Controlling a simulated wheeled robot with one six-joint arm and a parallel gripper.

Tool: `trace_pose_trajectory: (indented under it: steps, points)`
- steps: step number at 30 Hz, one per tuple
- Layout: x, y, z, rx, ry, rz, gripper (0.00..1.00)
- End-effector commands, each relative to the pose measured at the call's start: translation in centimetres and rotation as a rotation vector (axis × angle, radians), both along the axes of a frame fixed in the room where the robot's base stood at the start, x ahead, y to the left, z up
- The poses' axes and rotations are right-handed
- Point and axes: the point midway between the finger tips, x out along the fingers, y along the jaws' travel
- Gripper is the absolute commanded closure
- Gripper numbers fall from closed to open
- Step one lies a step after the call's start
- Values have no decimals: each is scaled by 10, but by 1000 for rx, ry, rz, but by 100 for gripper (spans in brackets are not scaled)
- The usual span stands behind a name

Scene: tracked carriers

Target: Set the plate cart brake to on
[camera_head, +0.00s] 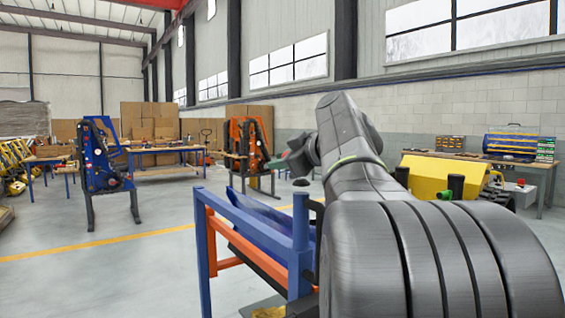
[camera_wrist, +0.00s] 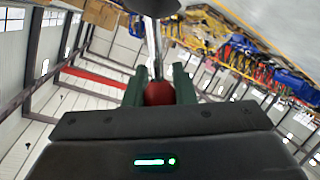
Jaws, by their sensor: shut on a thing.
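In the wrist view, the two green fingers of my gripper (camera_wrist: 158,88) are closed on a red ball knob (camera_wrist: 158,94). The knob sits at the end of a slim metal rod (camera_wrist: 154,46), which runs up to a dark rounded part at the top edge. In the head view, a cart with a blue and orange frame (camera_head: 203,250) stands in front of me, with a blue sloped panel in it. My arm hides the cart's right side. My gripper (camera_head: 291,160) is small and dark there, above the cart's frame. The knob and any brake marking cannot be made out in that view.
A blue and black stand (camera_head: 98,165) and an orange stand (camera_head: 248,150) are farther back. A yellow machine (camera_head: 428,172) is right of my arm, before a workbench (camera_head: 548,165). Floor left of the cart is clear.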

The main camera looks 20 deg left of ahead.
Motion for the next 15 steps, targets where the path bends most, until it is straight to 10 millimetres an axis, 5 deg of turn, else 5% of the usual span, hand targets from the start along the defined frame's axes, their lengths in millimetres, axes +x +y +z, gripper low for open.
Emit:
trace_pose_trajectory:
  steps: [5,6,8,15]
  points:
    - [0,0,0,-1,2,0,100]
    - [0,0,0,-1,2,0,69]
    - [0,0,0,-1,2,0,57]
    - [0,0,0,0,1,0,55]
